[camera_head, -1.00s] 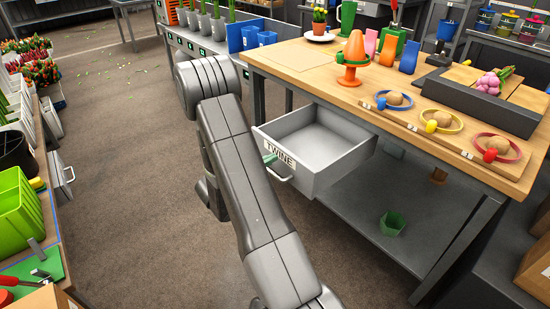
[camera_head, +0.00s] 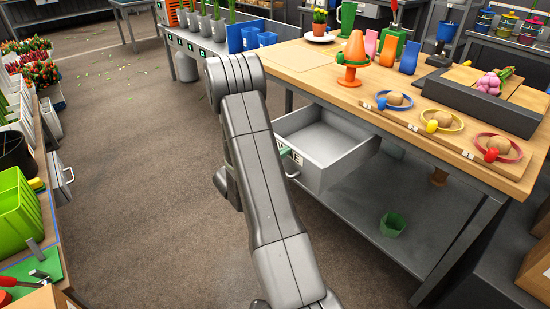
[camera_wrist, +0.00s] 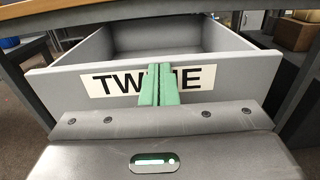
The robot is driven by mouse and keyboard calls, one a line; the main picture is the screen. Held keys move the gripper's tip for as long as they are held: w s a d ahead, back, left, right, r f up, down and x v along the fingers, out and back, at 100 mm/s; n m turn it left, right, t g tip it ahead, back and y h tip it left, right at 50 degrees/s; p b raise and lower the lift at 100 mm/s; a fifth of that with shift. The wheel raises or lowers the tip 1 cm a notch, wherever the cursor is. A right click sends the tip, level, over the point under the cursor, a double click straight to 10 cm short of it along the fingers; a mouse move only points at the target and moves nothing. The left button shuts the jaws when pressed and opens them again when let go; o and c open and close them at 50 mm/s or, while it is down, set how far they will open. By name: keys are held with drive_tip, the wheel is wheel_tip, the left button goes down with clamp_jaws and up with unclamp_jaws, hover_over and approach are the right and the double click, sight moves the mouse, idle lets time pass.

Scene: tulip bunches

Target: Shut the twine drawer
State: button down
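The twine drawer (camera_head: 338,166) is a grey, open-topped box pulled out from under the wooden worktable (camera_head: 290,65). Its front carries a white TWINE label, which shows in the wrist view (camera_wrist: 108,83), and a metal handle (camera_head: 292,174). The drawer looks empty where I can see inside. My gripper (camera_wrist: 160,72) has green fingers that are together, with nothing seen between them. They are in front of the label's middle and seem to touch the drawer front. My arm hides the drawer's left front part in the head view; the handle is hidden in the wrist view.
On the tabletop stand an orange cone-shaped object (camera_head: 354,55), rings around brown balls, and a dark tray (camera_head: 480,103). A side bench holds a green crate (camera_head: 20,212).

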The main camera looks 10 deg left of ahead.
drive_tip(key=b+x, duration=0.4)
drive_tip(key=x, duration=2.1)
drive_tip(key=shift+r+b, duration=0.3)
drive_tip(key=shift+b, duration=0.05)
drive_tip(key=shift+w+d, duration=0.1)
drive_tip(key=shift+d, duration=0.1)
